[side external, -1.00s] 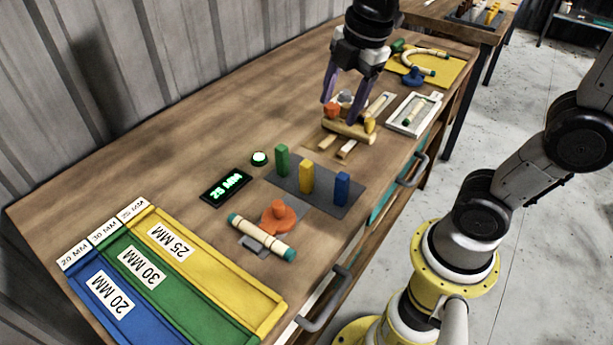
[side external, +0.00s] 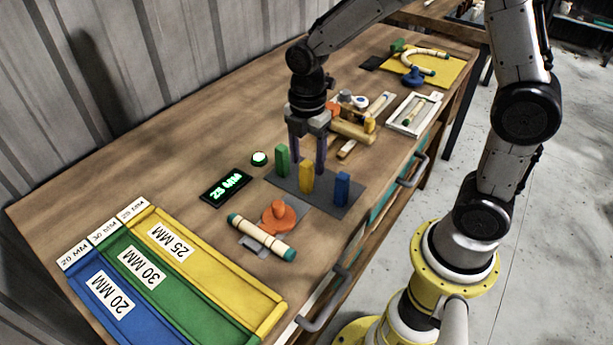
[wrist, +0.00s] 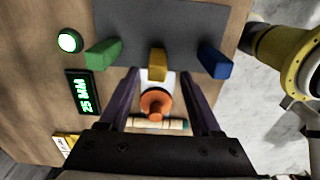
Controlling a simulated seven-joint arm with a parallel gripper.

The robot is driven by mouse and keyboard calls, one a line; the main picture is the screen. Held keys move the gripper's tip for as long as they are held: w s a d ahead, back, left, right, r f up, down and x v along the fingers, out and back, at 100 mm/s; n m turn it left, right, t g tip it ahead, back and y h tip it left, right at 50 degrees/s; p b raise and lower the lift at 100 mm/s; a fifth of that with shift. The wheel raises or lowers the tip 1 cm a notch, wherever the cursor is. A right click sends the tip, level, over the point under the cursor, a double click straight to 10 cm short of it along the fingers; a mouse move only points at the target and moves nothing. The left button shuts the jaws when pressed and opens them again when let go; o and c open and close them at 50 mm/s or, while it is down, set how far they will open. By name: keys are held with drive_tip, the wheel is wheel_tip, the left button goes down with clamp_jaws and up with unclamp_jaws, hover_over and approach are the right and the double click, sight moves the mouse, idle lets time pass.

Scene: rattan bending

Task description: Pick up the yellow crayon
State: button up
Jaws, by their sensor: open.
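The yellow crayon (side external: 306,177) is a short upright yellow block. It stands between a green block (side external: 282,160) and a blue block (side external: 342,189) on a dark grey plate (side external: 322,204). My gripper (side external: 307,168) is open and empty, pointing down at the row, behind the yellow crayon in the side view. In the wrist view the yellow crayon (wrist: 157,65) shows near the gap between my open fingertips (wrist: 159,78). No contact is visible. The green block (wrist: 103,53) and blue block (wrist: 214,62) stand outside the fingers.
An orange clamp (side external: 278,216) and a wooden rod with teal ends (side external: 262,238) lie in front. A 25 MM display (side external: 227,187) and lit green button (side external: 259,158) are to the left. A yellow tray (side external: 215,268) is at front left; wooden fixtures (side external: 352,131) lie behind.

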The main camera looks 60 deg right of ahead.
sight(307, 175)
drive_tip(key=shift+w+d+f, duration=0.1)
drive_tip(key=shift+f, duration=1.3)
drive_tip(key=shift+w+d+f, duration=0.1)
drive_tip(key=shift+f, duration=1.3)
clamp_jaws()
